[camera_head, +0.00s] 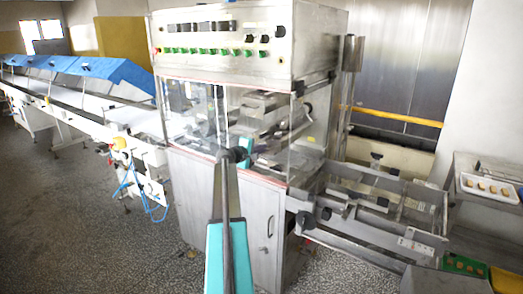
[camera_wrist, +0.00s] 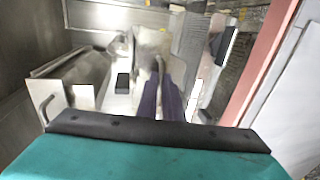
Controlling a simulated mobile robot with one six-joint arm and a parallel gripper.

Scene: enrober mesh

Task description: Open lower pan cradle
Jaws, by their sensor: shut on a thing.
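My gripper (camera_wrist: 163,100) shows in the wrist view as two dark purple fingers close together. They are shut on a small metal part (camera_wrist: 157,66) at their tips. This part may belong to the lower pan cradle, but I cannot tell for certain. In the head view my gripper (camera_head: 258,148) is at the clear front of the enrober (camera_head: 250,80), and its fingertips are mostly hidden by my arm. A pale metal pan-like body (camera_wrist: 68,80) with a bent rod handle lies left of the fingers in the wrist view.
A red-edged panel (camera_wrist: 262,60) stands close on the right in the wrist view. A metal frame (camera_head: 375,205) juts out at right. A blue-covered conveyor (camera_head: 85,72) runs left. The speckled floor in front is clear.

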